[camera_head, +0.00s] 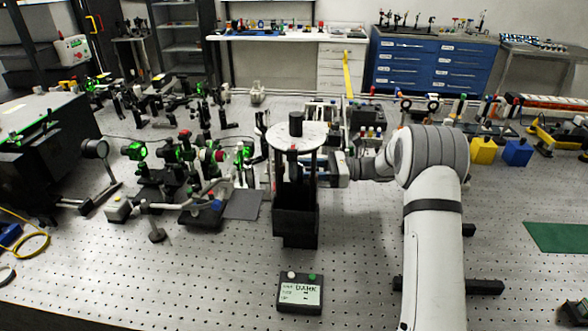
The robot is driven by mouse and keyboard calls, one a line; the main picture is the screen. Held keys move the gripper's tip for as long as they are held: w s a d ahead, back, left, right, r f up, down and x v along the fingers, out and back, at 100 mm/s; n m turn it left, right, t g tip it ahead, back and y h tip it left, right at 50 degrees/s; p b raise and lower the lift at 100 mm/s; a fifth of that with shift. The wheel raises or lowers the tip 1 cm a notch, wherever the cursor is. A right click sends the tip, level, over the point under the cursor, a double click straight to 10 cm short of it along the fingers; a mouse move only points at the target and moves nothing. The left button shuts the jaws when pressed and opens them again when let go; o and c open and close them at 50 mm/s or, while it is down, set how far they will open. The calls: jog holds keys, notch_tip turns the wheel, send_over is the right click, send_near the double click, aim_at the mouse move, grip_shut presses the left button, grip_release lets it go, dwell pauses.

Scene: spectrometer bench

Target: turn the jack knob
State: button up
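A jack-like stand (295,222) stands mid-bench, with a black lower body, dark upright posts and a round white top plate (283,134). A small black cylinder (296,124) sits upright on the plate. I cannot tell which part is the jack knob; it may be hidden among the posts or by my gripper. My gripper (316,172) reaches in from the right, level with the posts just under the plate. Its fingertips are partly hidden by the stand, so I cannot tell whether they are open or touching anything.
Optics mounts with green light (180,152) crowd the left. Yellow (483,151) and blue (516,153) blocks stand at right. A green mat (557,237) lies at far right. The front perforated bench is largely clear.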

jog(key=shift+s+a, duration=0.2)
jog(key=shift+a, duration=2.15)
jog(key=shift+c, duration=0.2)
jog(key=c, duration=0.9)
jog(key=shift+d, duration=0.25)
grip_shut()
jog(key=shift+a, duration=0.1)
jog(key=shift+a, duration=0.1)
jog(key=shift+r+m+t, duration=0.1)
jog(key=shift+m+t, duration=0.5)
jog(key=shift+t, duration=0.4)
